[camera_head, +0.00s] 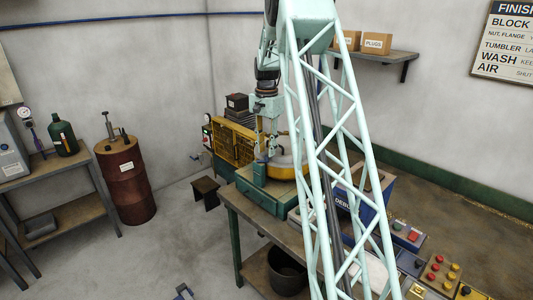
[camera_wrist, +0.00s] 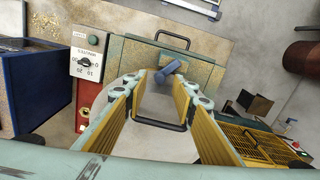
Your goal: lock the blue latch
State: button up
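The blue latch (camera_wrist: 167,72) shows in the wrist view at the edge of a pale rounded part, above the green machine base (camera_wrist: 200,72). It is a short, stubby lever set at an angle. My gripper (camera_wrist: 155,86) is open, with its yellow-padded fingers spread apart and their tips just short of the latch in the picture. Whether they touch it cannot be told. A black bar handle (camera_wrist: 160,125) shows between the fingers. In the head view my gripper (camera_head: 268,142) is over the machine with the yellow rounded body (camera_head: 288,170); the latch is hard to make out there.
A control panel with a knob (camera_wrist: 87,61) stands left of the machine, with a blue bin (camera_wrist: 35,90) beyond. A black handle (camera_wrist: 172,38) projects from the base front. A yellow mesh cage (camera_head: 233,143) stands behind the machine. Red and yellow buttons (camera_head: 440,270) line the bench at right.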

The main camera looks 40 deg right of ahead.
aim_at(267, 156)
notch_tip(267, 156, up, 9)
jog(key=shift+r, duration=0.2)
dwell(0.3)
dwell(0.4)
